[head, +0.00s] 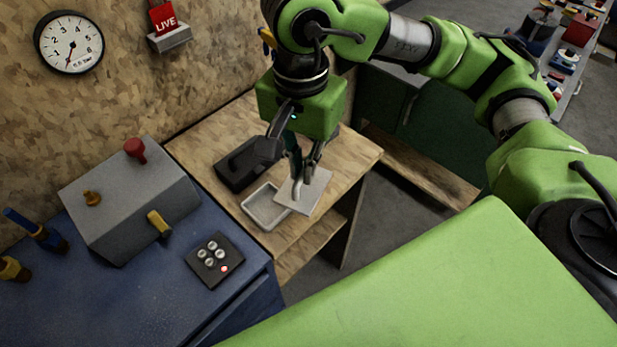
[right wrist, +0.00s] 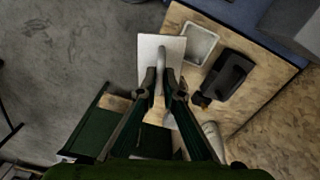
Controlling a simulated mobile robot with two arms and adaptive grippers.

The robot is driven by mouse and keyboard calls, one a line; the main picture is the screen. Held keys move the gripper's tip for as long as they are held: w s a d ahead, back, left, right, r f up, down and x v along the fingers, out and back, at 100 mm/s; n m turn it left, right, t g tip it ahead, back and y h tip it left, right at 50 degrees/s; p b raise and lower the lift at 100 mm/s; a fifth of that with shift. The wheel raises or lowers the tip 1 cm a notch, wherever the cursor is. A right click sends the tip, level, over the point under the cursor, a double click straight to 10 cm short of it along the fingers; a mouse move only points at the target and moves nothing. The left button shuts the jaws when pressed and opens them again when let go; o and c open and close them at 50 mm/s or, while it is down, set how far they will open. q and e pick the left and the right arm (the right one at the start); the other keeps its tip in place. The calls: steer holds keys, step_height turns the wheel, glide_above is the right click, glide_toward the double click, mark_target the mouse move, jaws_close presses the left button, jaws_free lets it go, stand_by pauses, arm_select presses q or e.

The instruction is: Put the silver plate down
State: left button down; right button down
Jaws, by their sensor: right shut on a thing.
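The silver plate (head: 315,192) is a flat, light grey square with a rounded handle. It is over the wooden bench top (head: 349,153), near its front edge, just right of a shallow grey tray. My right gripper (head: 297,180) points down and is shut on the plate's handle. The right wrist view shows the plate (right wrist: 149,48) and its handle between the fingertips of my right gripper (right wrist: 164,80). In that view the plate overlaps the bench edge, with grey floor beside it. I cannot tell whether the plate touches the bench. My left gripper is out of view.
The shallow grey tray (head: 265,208) lies beside the plate, and a black box (head: 240,165) stands behind it. A blue cabinet (head: 120,290) with a grey control box (head: 128,200) and a black button pad (head: 215,260) is at the left. A wall rises behind the bench.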

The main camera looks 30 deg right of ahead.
steer(key=shift+a+r+m, duration=0.3)
steer(key=shift+r+m, duration=0.05)
steer(key=shift+m, duration=0.75)
steer(key=shift+r+m, duration=0.2)
steer(key=shift+m, duration=0.4)
steer(key=shift+w+d, duration=0.1)
steer(key=shift+d, duration=0.05)
steer(key=w+d+f+p, duration=0.2)
steer(key=w+d+f, duration=0.1)
steer(key=f, duration=0.1)
steer(key=w+d+f+p, duration=0.1)
steer(key=w+d+f, duration=0.2)
steer(key=f, duration=0.1)
steer(key=w+d+f+p, duration=0.2)
steer(key=w+d+f, duration=0.1)
steer(key=w+f, duration=0.1)
steer(key=shift+f+p, duration=0.1)
steer(key=shift+p, duration=0.2)
steer(key=shift+f, duration=0.3)
steer(key=shift+w, duration=0.1)
